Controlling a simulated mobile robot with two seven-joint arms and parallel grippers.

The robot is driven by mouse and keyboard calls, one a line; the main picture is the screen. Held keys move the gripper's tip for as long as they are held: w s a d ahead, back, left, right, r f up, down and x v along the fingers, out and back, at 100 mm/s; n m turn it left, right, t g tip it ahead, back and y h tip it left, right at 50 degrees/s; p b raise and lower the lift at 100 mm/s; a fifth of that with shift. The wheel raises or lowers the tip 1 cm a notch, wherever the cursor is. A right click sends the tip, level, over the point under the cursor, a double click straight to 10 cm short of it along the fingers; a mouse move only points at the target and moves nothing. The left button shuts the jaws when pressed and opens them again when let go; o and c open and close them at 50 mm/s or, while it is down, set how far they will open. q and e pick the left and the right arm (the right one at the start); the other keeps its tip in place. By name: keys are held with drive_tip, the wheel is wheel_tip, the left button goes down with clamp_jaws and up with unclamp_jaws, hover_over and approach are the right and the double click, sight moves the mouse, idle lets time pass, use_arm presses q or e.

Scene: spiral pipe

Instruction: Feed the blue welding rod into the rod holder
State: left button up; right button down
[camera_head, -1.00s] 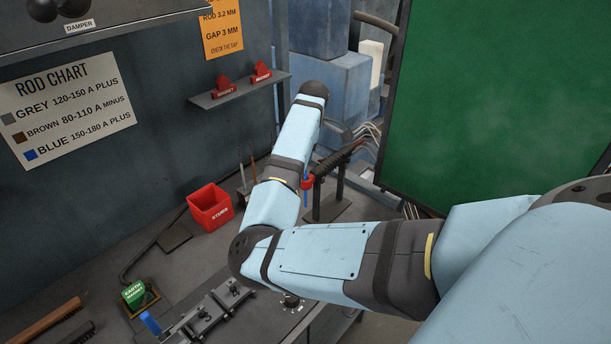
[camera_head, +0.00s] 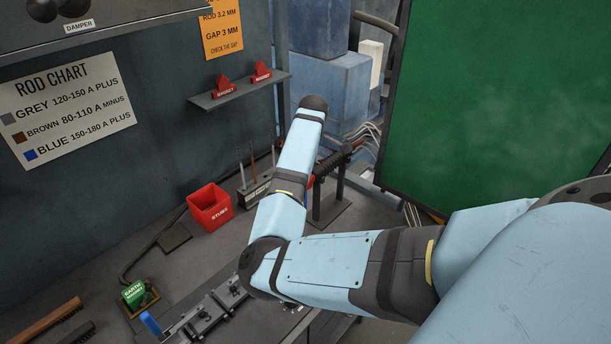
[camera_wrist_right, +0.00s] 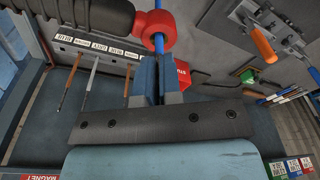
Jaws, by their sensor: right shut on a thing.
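In the right wrist view, the blue welding rod (camera_wrist_right: 159,43) runs up from my right gripper (camera_wrist_right: 158,62) to the red head (camera_wrist_right: 152,26) of the rod holder. Blue also shows above the head, in line with the rod; I cannot tell exactly how it sits in the head. The gripper is shut on the rod. The holder's black ribbed handle (camera_wrist_right: 95,14) extends left. In the head view, the holder (camera_head: 331,163) rests on a dark stand, its red head mostly hidden behind my right arm. That arm hides the right gripper there. My left gripper is out of view.
A labelled rod rack (camera_head: 256,190) stands beside the holder, with rods also in the wrist view (camera_wrist_right: 92,80). A red stubs bin (camera_head: 210,207) and green earth magnet (camera_head: 134,292) are on the bench. A shelf (camera_head: 240,91) with red magnets is above. A green curtain (camera_head: 490,100) hangs at right.

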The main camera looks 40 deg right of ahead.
drive_tip(key=shift+f, duration=0.15)
drive_tip(key=shift+f, duration=1.4)
drive_tip(key=shift+f, duration=0.1)
drive_tip(key=c, duration=1.2)
unclamp_jaws()
drive_tip(key=shift+a, duration=0.1)
drive_tip(key=shift+r, duration=3.05)
